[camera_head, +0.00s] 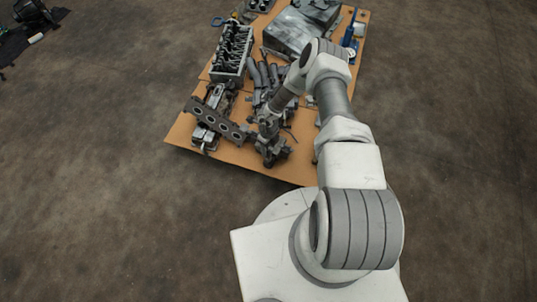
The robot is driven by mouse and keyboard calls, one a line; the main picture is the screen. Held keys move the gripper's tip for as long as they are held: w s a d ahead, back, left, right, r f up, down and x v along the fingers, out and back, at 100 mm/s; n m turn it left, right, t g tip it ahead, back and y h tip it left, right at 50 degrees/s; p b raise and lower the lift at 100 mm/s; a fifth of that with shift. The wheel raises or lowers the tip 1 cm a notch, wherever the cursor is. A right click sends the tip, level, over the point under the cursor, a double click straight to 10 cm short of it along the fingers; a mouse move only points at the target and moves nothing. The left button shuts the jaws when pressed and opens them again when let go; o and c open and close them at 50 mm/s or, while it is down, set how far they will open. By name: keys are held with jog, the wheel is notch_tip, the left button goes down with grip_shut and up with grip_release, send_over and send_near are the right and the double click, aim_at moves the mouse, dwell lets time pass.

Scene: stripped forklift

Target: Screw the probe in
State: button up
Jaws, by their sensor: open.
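My arm reaches up and away over a brown board (178,140) covered with engine parts. My gripper (267,127) is at the arm's end, low over dark metal parts near the board's front edge. It is open. A dark metal part (275,150) sits right by the gripper; I cannot tell whether they touch. I cannot pick out the probe or its threaded hole at this size; the gripper and wrist may hide them.
A cylinder head (232,50) stands at the back left. A flat part with round holes (215,119) lies left of the gripper. Curved grey pipes (262,75) lie behind it. A large metal block (290,30) and a blue tool (349,35) are at the back.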

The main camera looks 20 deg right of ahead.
aim_at(269, 152)
notch_tip(269, 152, down, 4)
jog(key=shift+f+b, duration=0.2)
jog(key=shift+b, duration=0.4)
jog(key=shift+c, duration=0.3)
grip_shut()
